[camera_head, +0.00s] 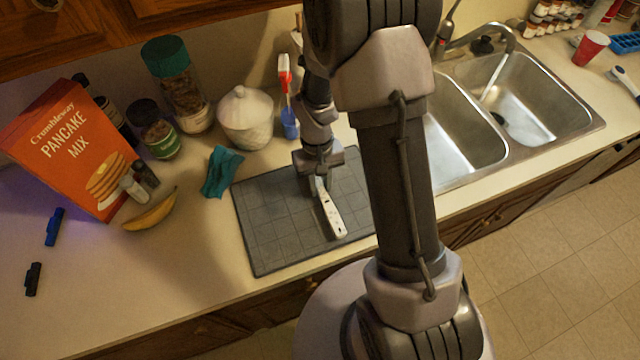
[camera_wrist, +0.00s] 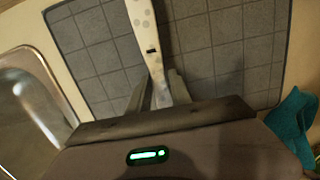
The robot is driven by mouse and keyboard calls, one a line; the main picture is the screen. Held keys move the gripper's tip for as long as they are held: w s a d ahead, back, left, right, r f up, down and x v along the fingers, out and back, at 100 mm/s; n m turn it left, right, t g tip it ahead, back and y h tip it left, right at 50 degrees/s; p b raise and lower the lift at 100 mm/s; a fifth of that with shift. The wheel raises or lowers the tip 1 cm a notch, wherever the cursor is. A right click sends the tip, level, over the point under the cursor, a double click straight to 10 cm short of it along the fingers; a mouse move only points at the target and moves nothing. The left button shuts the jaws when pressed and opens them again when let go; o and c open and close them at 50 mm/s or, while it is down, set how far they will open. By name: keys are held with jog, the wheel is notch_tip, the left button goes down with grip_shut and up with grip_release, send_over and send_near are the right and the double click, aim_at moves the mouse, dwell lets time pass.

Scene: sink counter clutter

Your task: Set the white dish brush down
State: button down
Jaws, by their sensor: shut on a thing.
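The white dish brush (camera_head: 331,212) is held over the grey drying mat (camera_head: 262,255), its long spotted white part pointing toward the counter's front edge. My gripper (camera_head: 317,178) is shut on its back end. In the wrist view the brush (camera_wrist: 146,38) runs up from between the two fingers of my gripper (camera_wrist: 161,92), with the gridded mat (camera_wrist: 215,50) behind it. I cannot tell whether the brush touches the mat. The end inside the gripper is partly hidden.
A teal cloth (camera_head: 221,172) lies at the mat's left edge. A banana (camera_head: 150,212) lies farther left. The double sink (camera_head: 530,95) is on the right.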

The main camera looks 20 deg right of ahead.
jog(key=shift+s, duration=0.1)
jog(key=shift+f, duration=0.15)
jog(key=c, duration=1.2)
grip_release()
jog(key=shift+o, duration=0.2)
notch_tip(320, 180, up, 13)
jog(key=w+p, duration=0.1)
jog(key=p, duration=0.2)
notch_tip(320, 180, up, 7)
jog(key=m+t, duration=0.1)
jog(key=t, duration=0.1)
send_over(318, 183)
jog(key=s+a, duration=0.1)
jog(key=s+a+r+m+t+y, duration=0.1)
jog(key=s+a+r+t, duration=0.1)
jog(key=s+r, duration=0.4)
jog(key=s+a+r+m+t+y, duration=0.1)
jog(key=s+a+r+m+t, duration=0.1)
jog(key=s+r, duration=0.5)
jog(key=shift+s+a+t, duration=0.5)
jog(key=shift+s+a, duration=0.25)
jog(key=shift+s, duration=0.1)
